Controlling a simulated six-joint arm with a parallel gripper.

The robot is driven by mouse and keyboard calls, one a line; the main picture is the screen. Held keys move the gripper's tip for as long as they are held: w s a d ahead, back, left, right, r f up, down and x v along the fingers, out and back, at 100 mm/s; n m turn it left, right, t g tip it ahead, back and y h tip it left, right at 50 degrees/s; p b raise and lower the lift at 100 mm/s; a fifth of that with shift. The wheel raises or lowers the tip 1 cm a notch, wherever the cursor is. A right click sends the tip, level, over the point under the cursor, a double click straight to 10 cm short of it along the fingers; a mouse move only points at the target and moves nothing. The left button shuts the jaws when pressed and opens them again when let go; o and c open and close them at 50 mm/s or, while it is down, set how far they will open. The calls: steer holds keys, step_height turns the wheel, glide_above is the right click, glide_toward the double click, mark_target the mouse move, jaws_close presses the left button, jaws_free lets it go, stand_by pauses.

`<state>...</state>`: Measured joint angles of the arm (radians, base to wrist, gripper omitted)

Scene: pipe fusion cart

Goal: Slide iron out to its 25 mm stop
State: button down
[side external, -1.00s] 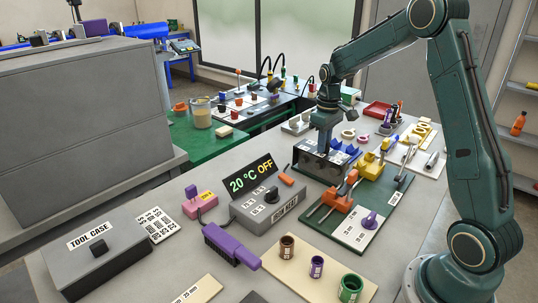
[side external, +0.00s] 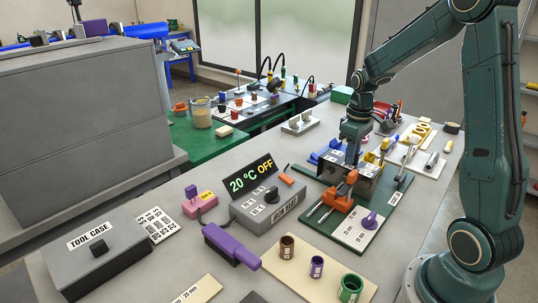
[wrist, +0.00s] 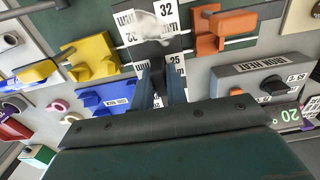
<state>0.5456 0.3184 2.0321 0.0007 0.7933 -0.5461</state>
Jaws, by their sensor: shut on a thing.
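The iron (side external: 361,188) is a dark, box-like plate with white labels on top, standing over the green base board among the clamps. In the wrist view its top (wrist: 143,27) carries 32 mm and 25 mm labels. My gripper (side external: 351,160) points down onto it and is shut on it; in the wrist view the two blue-grey fingers (wrist: 160,67) reach the labelled top. The orange clamp (side external: 338,198) is in front of the iron, and it also shows in the wrist view (wrist: 222,30). The exact grip point is hidden, and the 25 mm stop cannot be made out.
The yellow clamp (wrist: 90,57) and blue parts (wrist: 104,97) lie on the other side of the iron from the orange clamp. The iron heat box (side external: 268,204) reads 20 °C OFF. A tool case (side external: 97,251) and purple brush (side external: 231,244) stand front left.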

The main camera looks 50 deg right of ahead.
steer(key=c, duration=1.4)
jaws_free()
steer(key=shift+r, duration=0.1)
step_height(320, 180, up, 14)
steer(key=s+a+t, duration=0.2)
steer(key=s+a, duration=0.5)
steer(key=a, duration=0.3)
steer(key=s+a+t, duration=0.3)
steer(key=s+a, duration=0.5)
steer(key=a, duration=0.2)
steer(key=shift+r+t, duration=0.15)
steer(key=shift+t, duration=0.15)
